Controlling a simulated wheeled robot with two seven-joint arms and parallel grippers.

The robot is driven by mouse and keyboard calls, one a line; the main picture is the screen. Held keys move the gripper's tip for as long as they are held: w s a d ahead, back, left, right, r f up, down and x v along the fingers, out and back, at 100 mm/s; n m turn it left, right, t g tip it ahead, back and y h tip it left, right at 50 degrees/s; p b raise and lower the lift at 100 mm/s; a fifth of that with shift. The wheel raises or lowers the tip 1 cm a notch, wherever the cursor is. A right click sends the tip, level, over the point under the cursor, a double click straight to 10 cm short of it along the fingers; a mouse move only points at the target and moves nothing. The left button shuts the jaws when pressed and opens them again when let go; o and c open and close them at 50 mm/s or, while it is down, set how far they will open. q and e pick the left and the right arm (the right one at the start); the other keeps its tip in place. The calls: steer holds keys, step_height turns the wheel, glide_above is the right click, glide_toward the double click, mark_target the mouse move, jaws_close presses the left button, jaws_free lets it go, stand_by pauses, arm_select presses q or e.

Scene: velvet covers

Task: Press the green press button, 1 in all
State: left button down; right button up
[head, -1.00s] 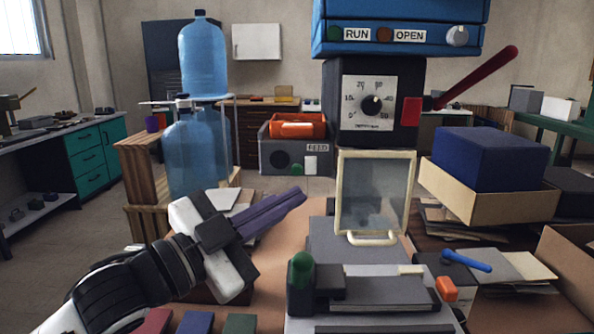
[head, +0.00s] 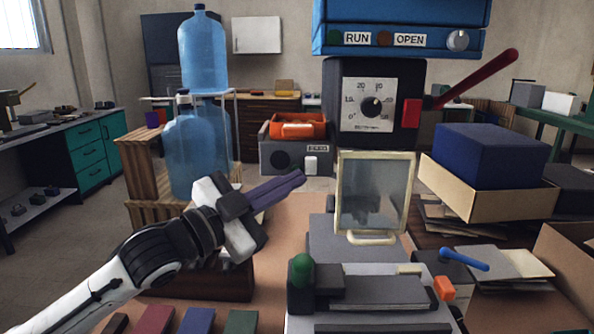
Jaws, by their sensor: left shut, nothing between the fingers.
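A green domed button (head: 301,268) stands upright on a dark post at the front left of the grey press base (head: 370,291). A dark green round button (head: 334,37) sits beside the RUN label on the blue panel (head: 400,15) above. My left gripper (head: 302,177) is shut and empty, its purple fingers pointing right and away. It is above and left of the domed button in the picture, apart from it. Its fingertips overlap the lower front of the grey FEED box (head: 265,157), where contact cannot be judged. My right gripper is out of view.
A framed clear guard (head: 375,190) stands behind the press base. A red lever (head: 480,78) sticks out right of the dial box. Blue water bottles (head: 198,150) stand on crates behind my left arm. A cardboard box (head: 490,200) holding a blue block is at right.

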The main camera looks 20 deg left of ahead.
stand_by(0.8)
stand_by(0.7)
arm_select(q)
steer(key=shift+w+r+p, duration=0.1)
steer(key=shift+w+p, duration=0.2)
steer(key=shift+p, duration=0.1)
steer(key=shift+w+a, duration=0.1)
steer(key=shift+w+a+p, duration=0.15)
steer(key=shift+w+p, duration=0.25)
steer(key=shift+w, duration=0.15)
stand_by(0.8)
stand_by(0.3)
steer(key=shift+s+d, duration=0.25)
steer(key=shift+s, duration=0.7)
